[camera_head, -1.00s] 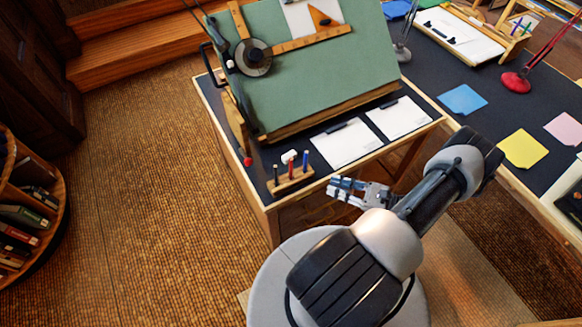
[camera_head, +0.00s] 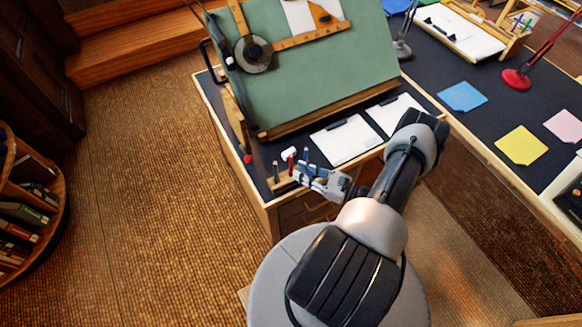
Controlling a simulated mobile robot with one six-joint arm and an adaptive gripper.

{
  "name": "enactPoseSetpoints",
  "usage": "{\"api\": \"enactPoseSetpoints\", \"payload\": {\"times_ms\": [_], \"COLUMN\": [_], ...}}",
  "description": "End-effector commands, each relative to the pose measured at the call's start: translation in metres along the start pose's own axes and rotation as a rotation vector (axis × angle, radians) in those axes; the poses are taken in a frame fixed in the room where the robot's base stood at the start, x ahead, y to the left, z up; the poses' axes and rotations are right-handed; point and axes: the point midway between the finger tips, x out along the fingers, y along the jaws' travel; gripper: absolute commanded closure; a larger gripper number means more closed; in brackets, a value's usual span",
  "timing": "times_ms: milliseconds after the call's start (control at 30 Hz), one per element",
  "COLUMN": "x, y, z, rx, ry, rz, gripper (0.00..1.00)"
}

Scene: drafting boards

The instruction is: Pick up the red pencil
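The red pencil (camera_head: 291,160) stands upright in a small wooden holder (camera_head: 279,186) at the near left corner of the desk. A dark pencil (camera_head: 275,169) stands to its left and a blue pencil (camera_head: 306,155) to its right, in the same row. My gripper (camera_head: 297,174) is at the right part of the holder, its fingers pointing left. The fingers look apart, close beside the red pencil. They hide the pencil's lower part and the right end of the holder. I cannot tell whether they touch it.
A white eraser-like block (camera_head: 289,152) lies just behind the pencils. A green drafting board (camera_head: 320,75) rises behind, with clipboards of white paper (camera_head: 344,140) in front of it.

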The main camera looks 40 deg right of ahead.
Motion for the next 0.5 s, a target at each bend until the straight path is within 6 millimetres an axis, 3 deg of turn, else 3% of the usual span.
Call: {"api": "enactPoseSetpoints", "payload": {"times_ms": [300, 500], "x": [0.044, 0.049], "y": [-0.002, -0.003], "z": [0.001, 0.002], "rx": [0.000, 0.000], "ry": [0.000, 0.000], "rz": [0.004, 0.000], "gripper": [0.78, 0.78]}}
